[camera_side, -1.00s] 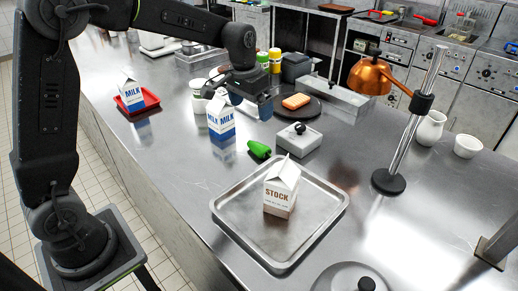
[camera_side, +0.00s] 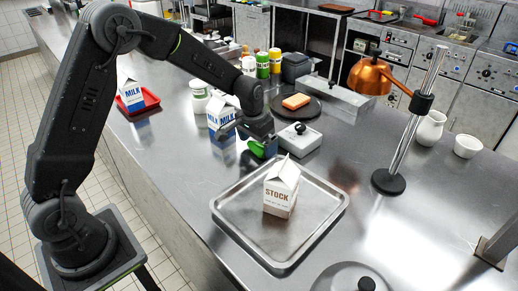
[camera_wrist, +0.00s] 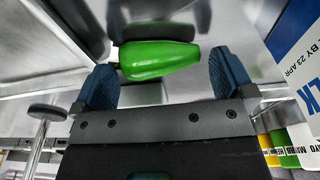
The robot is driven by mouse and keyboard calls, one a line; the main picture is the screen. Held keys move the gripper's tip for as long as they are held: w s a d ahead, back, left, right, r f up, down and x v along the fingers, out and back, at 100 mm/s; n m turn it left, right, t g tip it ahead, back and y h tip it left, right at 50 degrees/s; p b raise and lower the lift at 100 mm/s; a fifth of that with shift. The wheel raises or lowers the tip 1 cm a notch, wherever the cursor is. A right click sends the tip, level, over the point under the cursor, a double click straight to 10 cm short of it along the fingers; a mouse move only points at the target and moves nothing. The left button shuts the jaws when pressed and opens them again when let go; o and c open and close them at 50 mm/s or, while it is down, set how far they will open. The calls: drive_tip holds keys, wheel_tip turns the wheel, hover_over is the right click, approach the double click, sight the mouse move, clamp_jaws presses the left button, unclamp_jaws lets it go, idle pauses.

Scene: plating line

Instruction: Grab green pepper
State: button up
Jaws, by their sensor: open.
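The green pepper (camera_side: 258,149) lies on the steel counter just behind the tray, partly hidden by my gripper (camera_side: 256,147) in the side view. My gripper (camera_wrist: 161,82) is open, with blue fingers on either side of the pepper. Whether a finger touches the pepper cannot be told.
A blue-and-white milk carton (camera_side: 222,117) stands close left of my gripper. A white lidded box (camera_side: 299,140) is close on the right. A steel tray (camera_side: 235,222) holding a stock carton (camera_side: 281,188) lies in front.

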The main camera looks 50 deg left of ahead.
drive_tip(key=shift+w+f, duration=0.1)
drive_tip(key=shift+f, duration=0.6)
drive_tip(key=shift+c, duration=0.4)
drive_tip(key=c, duration=0.7)
